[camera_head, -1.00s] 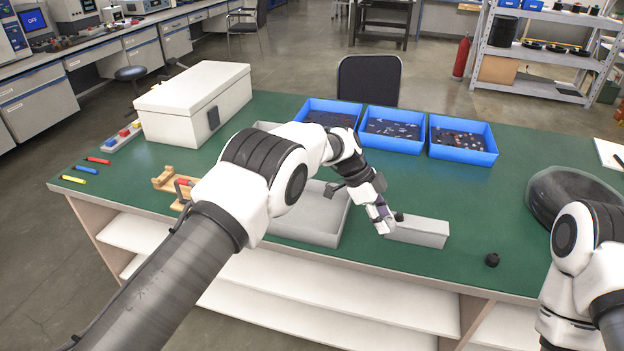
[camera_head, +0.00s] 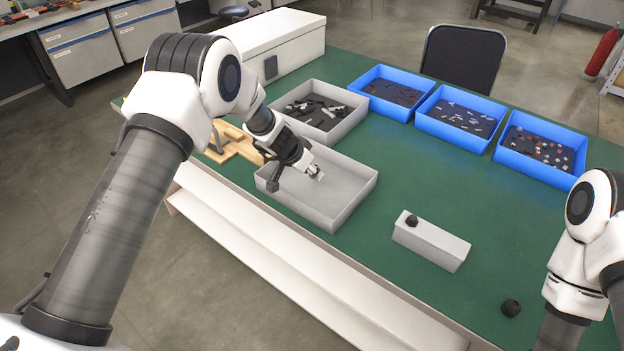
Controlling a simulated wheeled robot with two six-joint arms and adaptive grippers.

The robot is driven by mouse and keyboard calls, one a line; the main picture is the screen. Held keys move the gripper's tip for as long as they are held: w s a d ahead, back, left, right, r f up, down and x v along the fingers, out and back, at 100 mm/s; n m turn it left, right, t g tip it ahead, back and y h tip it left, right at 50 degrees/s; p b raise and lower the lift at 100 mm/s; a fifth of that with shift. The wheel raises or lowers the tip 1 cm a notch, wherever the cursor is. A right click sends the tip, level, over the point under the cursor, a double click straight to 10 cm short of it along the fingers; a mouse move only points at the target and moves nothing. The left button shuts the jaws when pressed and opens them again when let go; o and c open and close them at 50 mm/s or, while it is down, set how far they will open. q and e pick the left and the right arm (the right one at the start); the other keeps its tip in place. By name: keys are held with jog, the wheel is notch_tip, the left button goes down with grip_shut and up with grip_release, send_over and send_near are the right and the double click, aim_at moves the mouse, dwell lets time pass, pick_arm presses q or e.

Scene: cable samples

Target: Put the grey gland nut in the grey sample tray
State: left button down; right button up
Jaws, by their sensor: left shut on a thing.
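My left gripper (camera_head: 316,173) is over the empty front grey tray (camera_head: 352,203), pointing down and to the right. It is shut on a small light grey piece, which seems to be the grey gland nut (camera_head: 319,177); the fingers hide part of it. I cannot tell its exact height above the tray floor. A second grey tray (camera_head: 343,131) behind it holds several black and grey pieces. My right arm is at the right edge, but its gripper is out of view.
A grey block (camera_head: 432,243) with a black nut (camera_head: 411,221) on top stands right of the front tray. Another black nut (camera_head: 511,308) lies near the front edge. Blue bins (camera_head: 460,135) line the back. A wooden stand (camera_head: 232,143) and white box (camera_head: 285,45) are at left.

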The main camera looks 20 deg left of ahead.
aim_at(317, 186)
pick_arm(q)
jog(key=f, duration=0.4)
jog(key=shift+w+d+f, duration=0.15)
jog(key=shift+d+f, duration=0.05)
jog(key=shift+d, duration=0.1)
jog(key=shift+a, duration=0.15)
jog(key=shift+f, duration=0.15)
jog(key=c, duration=0.7)
grip_release()
jog(key=shift+c, duration=0.2)
